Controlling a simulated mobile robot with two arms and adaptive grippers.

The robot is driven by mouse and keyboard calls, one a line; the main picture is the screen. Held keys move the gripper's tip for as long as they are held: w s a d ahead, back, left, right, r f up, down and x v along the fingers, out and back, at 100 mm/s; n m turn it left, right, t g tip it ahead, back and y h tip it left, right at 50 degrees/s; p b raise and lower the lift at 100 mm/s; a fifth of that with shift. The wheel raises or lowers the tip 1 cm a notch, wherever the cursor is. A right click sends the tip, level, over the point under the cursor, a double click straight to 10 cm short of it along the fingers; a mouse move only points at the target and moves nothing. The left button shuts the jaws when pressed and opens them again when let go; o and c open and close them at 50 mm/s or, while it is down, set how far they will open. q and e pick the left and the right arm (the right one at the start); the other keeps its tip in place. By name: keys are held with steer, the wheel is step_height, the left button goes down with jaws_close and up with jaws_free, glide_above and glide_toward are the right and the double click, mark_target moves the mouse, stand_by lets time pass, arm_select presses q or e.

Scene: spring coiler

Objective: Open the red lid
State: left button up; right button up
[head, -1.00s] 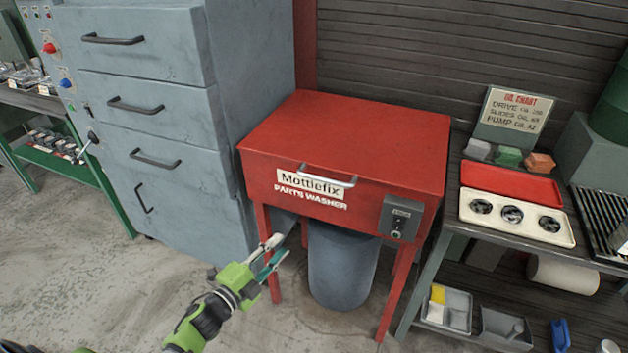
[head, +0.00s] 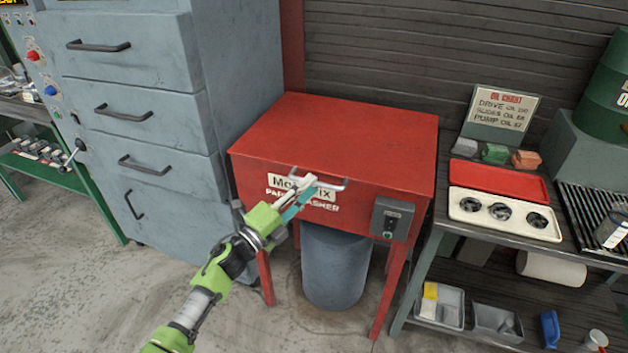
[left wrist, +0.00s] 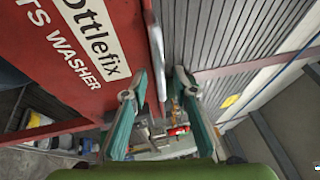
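The red lid (head: 345,130) tops the red parts washer and lies flat and shut. Its silver bar handle (head: 330,185) is on the front edge, above the white label. My left gripper (head: 303,186) reaches up to the handle's left part, its fingers covering part of the label. In the left wrist view my left gripper (left wrist: 158,82) is open, with the handle bar (left wrist: 155,55) showing in the gap between the fingertips. I cannot tell whether the fingers touch it. My right gripper is in neither view.
A grey drawer cabinet (head: 140,110) stands close on the left. A workbench with a red tray (head: 500,180) and a cream tray (head: 465,217) stands on the right. A grey bin (head: 333,265) is under the washer. A slatted wall (head: 400,55) is behind.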

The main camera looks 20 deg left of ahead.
arm_select(q)
steer(key=shift+x, duration=1.45)
